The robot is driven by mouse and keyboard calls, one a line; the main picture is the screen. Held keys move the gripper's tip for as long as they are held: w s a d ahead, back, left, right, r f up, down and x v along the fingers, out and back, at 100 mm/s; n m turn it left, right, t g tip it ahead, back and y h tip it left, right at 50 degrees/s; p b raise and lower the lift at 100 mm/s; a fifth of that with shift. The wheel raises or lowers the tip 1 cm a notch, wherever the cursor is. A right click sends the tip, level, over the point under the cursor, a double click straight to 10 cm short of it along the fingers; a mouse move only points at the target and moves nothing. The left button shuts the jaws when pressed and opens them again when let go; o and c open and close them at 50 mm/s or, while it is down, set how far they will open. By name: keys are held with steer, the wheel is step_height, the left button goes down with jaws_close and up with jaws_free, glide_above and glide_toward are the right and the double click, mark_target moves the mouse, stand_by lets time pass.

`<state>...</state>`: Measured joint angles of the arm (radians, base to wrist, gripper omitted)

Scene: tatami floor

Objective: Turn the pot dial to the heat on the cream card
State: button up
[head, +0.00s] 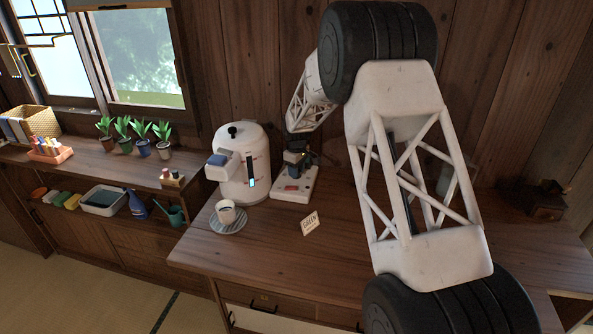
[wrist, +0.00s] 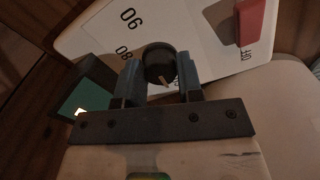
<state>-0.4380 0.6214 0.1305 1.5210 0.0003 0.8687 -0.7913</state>
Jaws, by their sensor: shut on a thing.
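The white pot (head: 240,170) stands on the wooden counter, with a white control panel (head: 284,194) at its right. In the wrist view the round black dial (wrist: 159,60) sits on that panel (wrist: 195,50). Its pale pointer mark faces down and slightly right in the picture, toward my gripper. Labels "90" and "80" show upside down at upper left; another label by the right finger is mostly hidden. My gripper (wrist: 160,72) is shut on the dial, one finger on each side. The cream card (head: 311,223) stands on the counter; its word looks like "GREEN" but is too small to be sure.
A red switch (wrist: 249,22) sits near "OFF" on the panel. A dark box with a green face (wrist: 88,95) is beside the left finger. The counter's front middle is clear.

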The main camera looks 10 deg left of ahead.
steer(key=m, duration=1)
steer(key=shift+m, duration=0.3)
stand_by(0.4)
steer(key=o, duration=0.9)
steer(key=shift+r, duration=0.15)
steer(key=shift+r, duration=3.8)
steer(key=shift+r, duration=0.1)
